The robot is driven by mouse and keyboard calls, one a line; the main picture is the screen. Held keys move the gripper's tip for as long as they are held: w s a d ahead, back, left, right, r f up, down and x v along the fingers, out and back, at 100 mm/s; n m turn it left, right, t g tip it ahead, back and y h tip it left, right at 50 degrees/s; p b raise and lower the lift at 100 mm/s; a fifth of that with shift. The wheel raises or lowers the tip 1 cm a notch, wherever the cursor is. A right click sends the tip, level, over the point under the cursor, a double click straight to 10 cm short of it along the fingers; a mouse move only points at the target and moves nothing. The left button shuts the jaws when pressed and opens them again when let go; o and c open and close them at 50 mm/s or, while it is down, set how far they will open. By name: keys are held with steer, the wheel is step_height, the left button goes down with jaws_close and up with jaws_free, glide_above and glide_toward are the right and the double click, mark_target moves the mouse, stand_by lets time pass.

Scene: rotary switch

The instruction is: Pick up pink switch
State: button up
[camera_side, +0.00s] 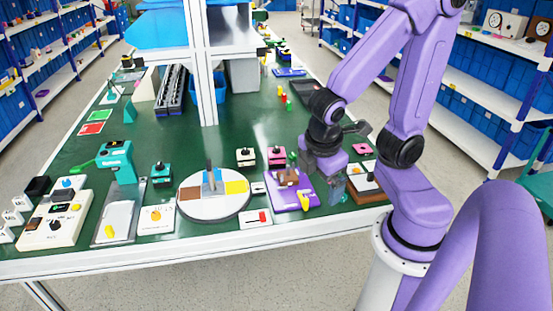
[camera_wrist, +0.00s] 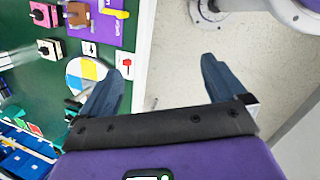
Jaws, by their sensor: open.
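The pink switch (camera_side: 277,158) is a small pink box with a dark knob on top. It stands on the green table, behind the purple plate and right of a similar cream switch (camera_side: 246,157). In the wrist view the pink switch (camera_wrist: 41,16) is at the top left corner, beside the cream switch (camera_wrist: 48,49). My gripper (camera_side: 337,188) is to the right of the pink switch and nearer the table's front edge, apart from it. In the wrist view my gripper (camera_wrist: 160,82) has its two dark fingers spread wide with nothing between them.
A purple plate (camera_side: 308,197) with a brown part and yellow handle lies between my gripper and the pink switch's front. A round turntable (camera_side: 213,207) and teal switch (camera_side: 162,174) stand to the left. A wooden-based device (camera_side: 368,192) is close to my gripper.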

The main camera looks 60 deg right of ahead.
mark_target(277, 148)
steer(key=w+d+f+n+t+h, duration=0.3)
steer(key=w+d+n+h, duration=0.15)
steer(key=w+d, duration=0.45)
steer(key=w+d+f+n+t+h, duration=0.2)
steer(key=w+d+f+n+h, duration=0.25)
steer(key=w+d, duration=0.5)
steer(key=f+n, duration=0.1)
steer(key=f, duration=0.1)
steer(key=w+f+n+t+y, duration=0.1)
steer(key=f, duration=0.1)
steer(key=w+d+f+n+t, duration=0.1)
steer(key=n, duration=0.1)
steer(key=shift+w+f, duration=0.25)
steer(key=shift+f, duration=0.15)
steer(key=shift+y, duration=0.4)
steer(key=x, duration=1.7)
steer(key=shift+w, duration=0.4)
steer(key=shift+t, duration=0.3)
steer(key=c, duration=1.2)
